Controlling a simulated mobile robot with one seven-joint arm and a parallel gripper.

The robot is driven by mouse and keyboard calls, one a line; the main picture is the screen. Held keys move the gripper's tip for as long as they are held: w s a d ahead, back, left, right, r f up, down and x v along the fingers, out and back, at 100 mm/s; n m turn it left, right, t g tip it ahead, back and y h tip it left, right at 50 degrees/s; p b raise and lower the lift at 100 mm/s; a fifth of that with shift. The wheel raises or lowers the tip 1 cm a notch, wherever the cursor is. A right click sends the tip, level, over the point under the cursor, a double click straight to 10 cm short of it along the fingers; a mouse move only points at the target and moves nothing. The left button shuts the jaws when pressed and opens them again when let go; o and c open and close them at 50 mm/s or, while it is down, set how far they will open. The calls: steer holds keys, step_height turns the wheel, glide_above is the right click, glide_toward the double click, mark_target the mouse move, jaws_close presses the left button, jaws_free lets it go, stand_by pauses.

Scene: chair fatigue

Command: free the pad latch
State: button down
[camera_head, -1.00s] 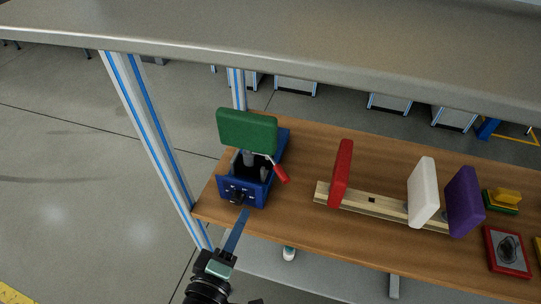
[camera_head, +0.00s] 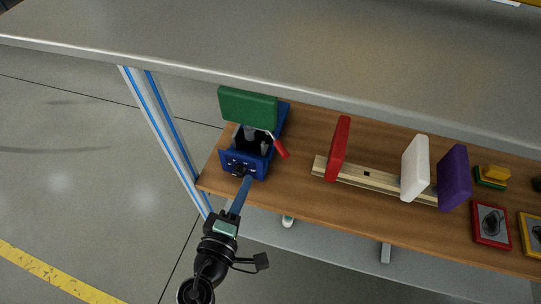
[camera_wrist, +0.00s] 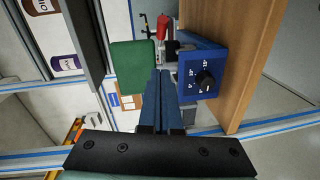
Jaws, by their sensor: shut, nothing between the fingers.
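A blue test fixture (camera_head: 232,162) with a dial on its front stands at the left end of the wooden bench. A green pad (camera_head: 248,108) sits upright on a post above it. A lever with a red handle (camera_head: 280,148) sticks out at the fixture's right side; I cannot tell if it is the pad latch. My gripper (camera_head: 247,180) has its long blue fingers shut and empty, close in front of the dial; contact is unclear. In the wrist view the shut fingers (camera_wrist: 162,78) point between the green pad (camera_wrist: 133,66) and the dial panel (camera_wrist: 203,76), with the red handle (camera_wrist: 163,27) beyond.
A wooden rail (camera_head: 375,178) on the bench (camera_head: 300,215) holds red (camera_head: 339,148), white (camera_head: 415,167) and purple (camera_head: 453,178) pads. A red-framed plate (camera_head: 491,225) lies to the right. A grey shelf (camera_head: 300,75) overhangs the back, and an upright post (camera_head: 160,125) stands left.

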steer(key=p, duration=0.1)
glide_toward(276, 147)
steer(key=w+a, duration=0.2)
steer(key=w, duration=0.2)
steer(key=shift+w+d+f+p, duration=0.15)
steer(key=shift+w+d+p, duration=0.1)
steer(key=shift+d, duration=0.35)
steer(key=shift+w+d+f+p, duration=0.1)
steer(key=shift+w+d+f, duration=0.15)
steer(key=shift+d, duration=0.4)
steer(key=shift+w+d+f+p, duration=0.1)
steer(key=shift+w+d+p, duration=0.15)
steer(key=shift+d, duration=0.35)
